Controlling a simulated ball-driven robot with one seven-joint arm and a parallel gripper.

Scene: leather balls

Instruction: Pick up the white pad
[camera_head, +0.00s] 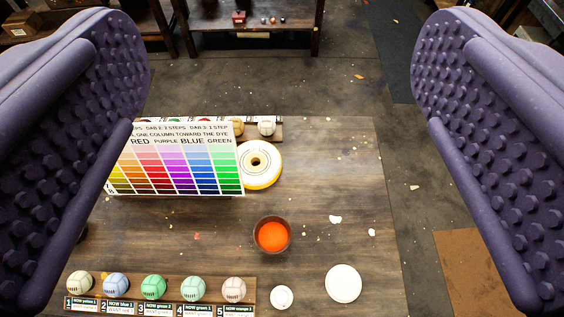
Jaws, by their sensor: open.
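Two white round pieces lie near the table's front edge: a larger flat disc (343,283) and, left of it, a smaller rounded piece (281,298) with a raised middle. I cannot tell for sure which is the white pad. My gripper (280,150) is open, with its purple studded fingers wide apart at the left and right sides of the view. Nothing is between them in their grip. Both white pieces appear low in the view, between the fingers and apart from them.
A bowl of orange dye (272,236) stands behind the white pieces. A rack of several coloured balls (160,295) is at front left. A colour chart (175,160) stands behind, beside a white-and-yellow ring (262,170). The table's right side is mostly clear.

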